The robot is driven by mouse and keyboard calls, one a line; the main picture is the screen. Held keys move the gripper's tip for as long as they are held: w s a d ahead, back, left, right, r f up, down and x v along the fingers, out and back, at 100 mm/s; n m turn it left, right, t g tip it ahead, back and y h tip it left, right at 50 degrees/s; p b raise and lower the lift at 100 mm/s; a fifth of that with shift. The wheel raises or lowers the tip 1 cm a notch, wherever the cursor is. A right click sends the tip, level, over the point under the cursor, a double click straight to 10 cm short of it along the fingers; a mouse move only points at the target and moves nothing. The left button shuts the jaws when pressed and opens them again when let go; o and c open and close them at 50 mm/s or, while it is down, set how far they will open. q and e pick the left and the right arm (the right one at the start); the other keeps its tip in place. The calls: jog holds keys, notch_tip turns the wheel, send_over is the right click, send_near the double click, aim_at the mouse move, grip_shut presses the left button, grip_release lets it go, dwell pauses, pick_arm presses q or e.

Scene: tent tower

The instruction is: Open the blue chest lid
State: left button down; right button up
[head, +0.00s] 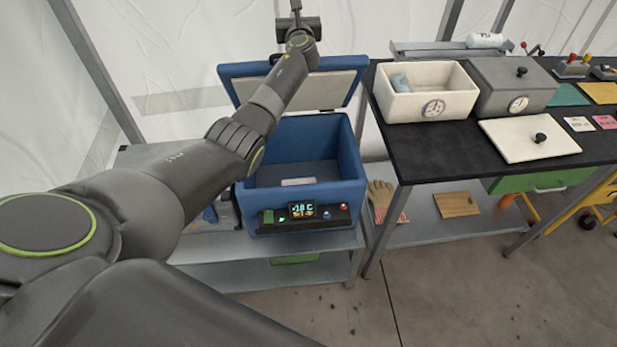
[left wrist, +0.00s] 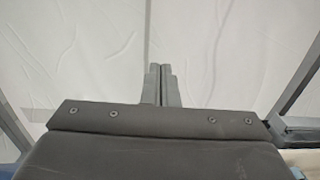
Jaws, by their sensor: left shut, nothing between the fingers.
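The blue chest (head: 347,188) stands on a grey metal shelf unit in the head view. A small display and buttons are on its front. Its lid (head: 325,90) is raised and leans back, with the pale inner face showing. The chest's inside is open to view, with a small pale item low in it. My left arm reaches across the chest and hides part of the lid. My left gripper (head: 296,6) is above the lid's upper edge, shut and empty. Its closed fingers also show in the left wrist view (left wrist: 160,82). My right gripper is out of view.
A black-topped table (head: 424,150) stands right of the chest, with a white bin (head: 395,108), a grey bin (head: 507,92) and a loose white lid (head: 525,143). Gloves (head: 382,198) and a wooden board (head: 457,204) lie on its lower shelf. White tent walls and poles are behind.

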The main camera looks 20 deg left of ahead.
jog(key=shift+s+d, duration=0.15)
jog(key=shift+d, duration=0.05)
